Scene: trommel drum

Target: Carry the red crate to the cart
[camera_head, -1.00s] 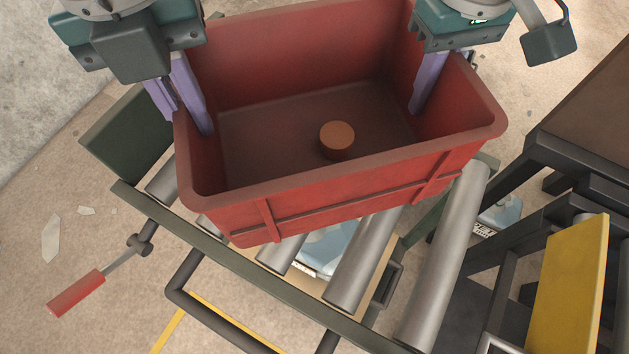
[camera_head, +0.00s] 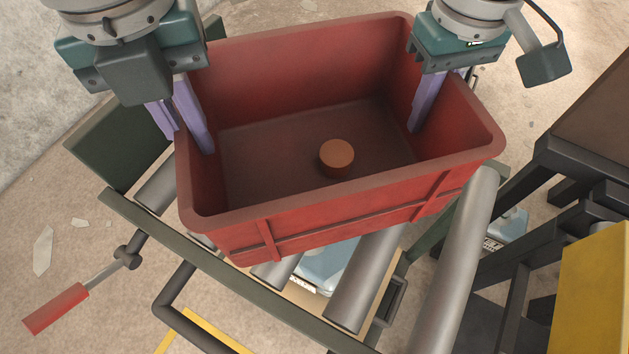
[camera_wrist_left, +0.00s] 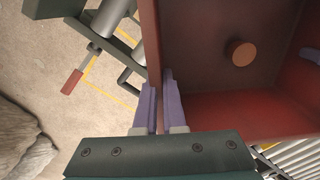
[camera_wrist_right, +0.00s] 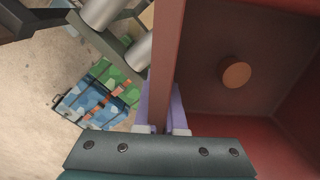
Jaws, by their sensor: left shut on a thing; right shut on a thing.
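The red crate (camera_head: 345,215) is open-topped and holds a short orange-brown cylinder (camera_head: 336,157) on its floor. My left gripper (camera_head: 207,148) is shut on the crate's left wall, with lilac fingers on both sides of it. My right gripper (camera_head: 416,128) is shut on the right wall in the same way. Both wrist views show a wall between the fingers. The crate is over a dark green frame with grey rollers (camera_head: 368,275), possibly the cart; I cannot tell whether they touch. The crate hides part of the rollers.
A red-handled lever (camera_head: 55,308) sticks out at the frame's left. A dark structure (camera_head: 590,155) with a yellow panel (camera_head: 600,290) stands at the right. Blue and green patterned cases (camera_wrist_right: 92,100) are below in the right wrist view. Pale scraps (camera_head: 43,250) lie on the floor.

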